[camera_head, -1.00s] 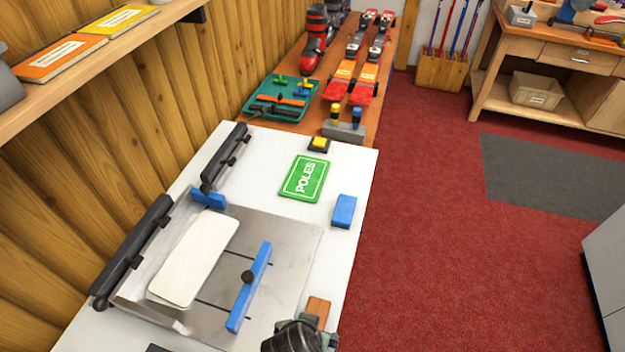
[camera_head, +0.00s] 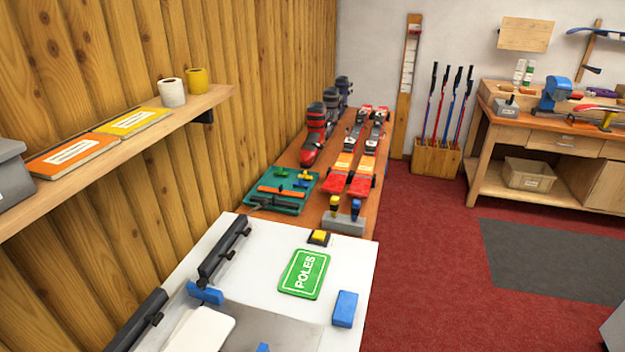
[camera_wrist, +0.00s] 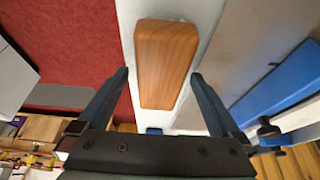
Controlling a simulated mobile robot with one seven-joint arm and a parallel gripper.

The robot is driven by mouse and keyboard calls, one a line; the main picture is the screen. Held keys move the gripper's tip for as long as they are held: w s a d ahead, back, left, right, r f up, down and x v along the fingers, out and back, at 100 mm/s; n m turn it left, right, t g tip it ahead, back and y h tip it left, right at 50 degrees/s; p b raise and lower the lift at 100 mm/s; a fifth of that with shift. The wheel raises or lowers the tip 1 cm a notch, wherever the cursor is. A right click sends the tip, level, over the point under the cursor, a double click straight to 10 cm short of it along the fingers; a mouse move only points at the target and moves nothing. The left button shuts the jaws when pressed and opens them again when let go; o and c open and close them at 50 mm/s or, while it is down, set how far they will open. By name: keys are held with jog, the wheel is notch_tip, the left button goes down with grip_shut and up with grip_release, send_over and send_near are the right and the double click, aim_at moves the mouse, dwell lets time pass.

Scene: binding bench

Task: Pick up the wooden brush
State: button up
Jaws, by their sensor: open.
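The wooden brush shows in the wrist view as a smooth orange-brown wooden block (camera_wrist: 167,62) with rounded edges. It lies on the white bench top (camera_wrist: 210,55), close to the bench's edge. In the picture the brush sits between the fingertips, with a gap on each side. I cannot tell whether the fingertips reach down beside it. Neither the brush nor my gripper is in the head view.
A blue bar (camera_wrist: 275,85) stands right of the brush in the wrist view. In the head view, a blue block (camera_head: 345,309), green POLES card (camera_head: 304,273) and yellow button (camera_head: 318,238) lie on the bench. Red floor (camera_head: 430,280) is open to the right.

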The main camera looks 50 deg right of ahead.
jog(key=shift+f, duration=0.15)
jog(key=shift+c, duration=0.3)
grip_shut()
notch_tip(320, 180, up, 11)
jog(key=shift+f, duration=0.2)
dwell(0.6)
